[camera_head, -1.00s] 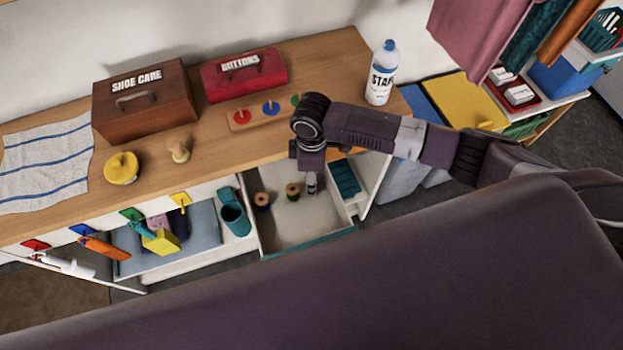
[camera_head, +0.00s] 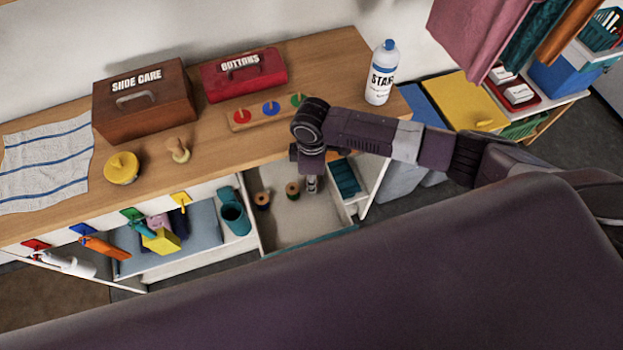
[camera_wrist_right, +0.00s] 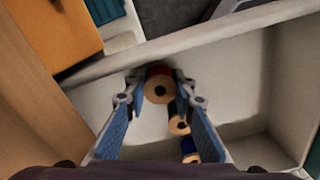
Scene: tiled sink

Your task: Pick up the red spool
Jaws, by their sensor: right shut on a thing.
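The red spool (camera_wrist_right: 158,87) stands in the open drawer (camera_head: 310,243), end face toward the right wrist camera. My right gripper (camera_wrist_right: 160,79) points down into the drawer, its blue-padded fingers shut on the spool from both sides. In the head view my right gripper (camera_head: 311,184) hides most or all of the red spool. A green spool (camera_head: 292,190) and a blue spool (camera_head: 262,200) stand to its left there. In the right wrist view the green spool (camera_wrist_right: 179,123) and the blue spool (camera_wrist_right: 189,149) are in a row below the red one. My left gripper is not in view.
The drawer walls are close around my right gripper, with a teal-filled compartment (camera_head: 344,178) to its right. The wooden counter (camera_head: 225,157) lies above and behind. A colored peg board (camera_head: 268,112) and a white bottle (camera_head: 381,75) stand on it. A teal cup (camera_head: 235,218) is left of the drawer.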

